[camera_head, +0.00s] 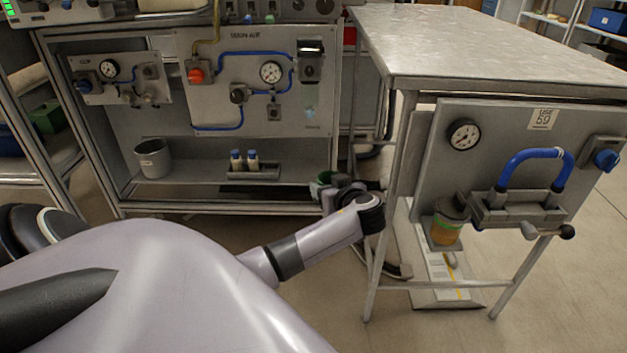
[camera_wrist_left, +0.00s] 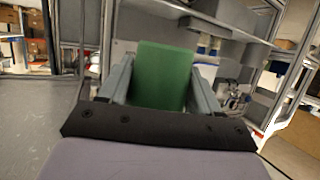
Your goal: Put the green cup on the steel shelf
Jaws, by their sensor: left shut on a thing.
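My left gripper (camera_head: 325,190) is at the end of my outstretched arm, in front of the right end of the steel shelf (camera_head: 205,186). It is shut on the green cup (camera_head: 325,177), which is mostly hidden by the gripper in the head view. In the left wrist view the green cup (camera_wrist_left: 162,76) sits between the two grey fingers of the left gripper (camera_wrist_left: 160,85). The steel shelf is the low board of the metal frame under the air panel. My right gripper is in neither view.
A grey pot (camera_head: 153,159) stands at the shelf's left. Two small bottles (camera_head: 244,160) stand in a holder towards its right. Bare shelf shows between them. A steel table (camera_head: 480,50) with a gauge panel (camera_head: 500,150) stands right of my gripper, its leg close by.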

